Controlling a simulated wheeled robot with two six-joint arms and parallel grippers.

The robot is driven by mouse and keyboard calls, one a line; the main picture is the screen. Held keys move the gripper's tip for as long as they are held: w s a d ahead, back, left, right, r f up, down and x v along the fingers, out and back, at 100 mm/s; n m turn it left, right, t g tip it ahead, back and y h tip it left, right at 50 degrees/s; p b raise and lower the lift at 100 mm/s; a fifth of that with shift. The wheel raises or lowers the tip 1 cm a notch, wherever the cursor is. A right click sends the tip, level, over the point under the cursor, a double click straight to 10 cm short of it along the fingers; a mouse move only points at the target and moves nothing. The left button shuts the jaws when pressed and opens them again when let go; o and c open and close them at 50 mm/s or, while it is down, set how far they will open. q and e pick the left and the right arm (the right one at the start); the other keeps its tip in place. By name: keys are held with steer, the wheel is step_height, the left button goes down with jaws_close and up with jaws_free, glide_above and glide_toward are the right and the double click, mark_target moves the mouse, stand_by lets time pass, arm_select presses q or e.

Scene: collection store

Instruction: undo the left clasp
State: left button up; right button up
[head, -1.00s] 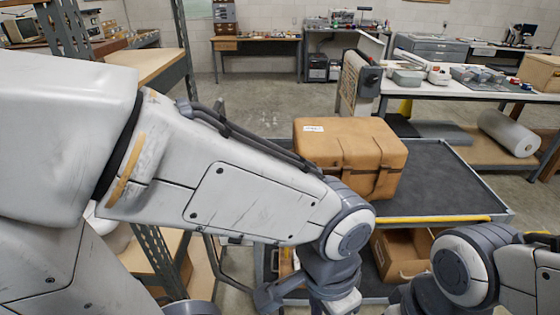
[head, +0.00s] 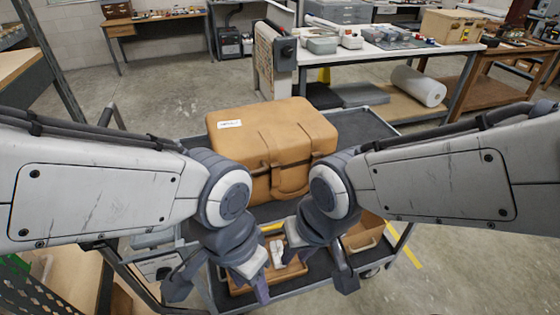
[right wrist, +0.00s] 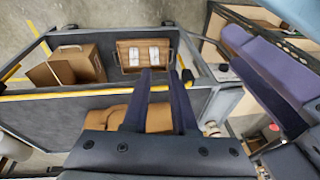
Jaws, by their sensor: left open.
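A tan case (head: 245,130) with a white label sits on the cart's dark top in the head view. Brown straps and a handle (head: 290,190) show on its front. I cannot make out the left clasp clearly; my left arm hides part of the front's left side. My left gripper (head: 220,285) is open and empty, pointing down in front of the case. My right gripper (head: 318,262) also points down in front of it, to the right. In the right wrist view its two fingers (right wrist: 162,100) are apart, with part of the tan case (right wrist: 115,115) behind them.
The cart's lower shelf holds a wooden tray (head: 292,270) with white items and a cardboard box (head: 362,236). A shelf unit (head: 20,75) stands close on the left. A table with a white roll (head: 418,86) beneath stands behind right.

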steer(key=w+m+t+y+b, duration=0.15)
steer(key=w+m+t, duration=0.35)
steer(key=w+m, duration=0.6)
steer(key=m+t+p, duration=0.2)
steer(key=m+t, duration=0.1)
steer(key=m, duration=0.3)
glide_toward(278, 166)
steer(key=x, duration=0.8)
steer(key=shift+w, duration=0.1)
jaws_close()
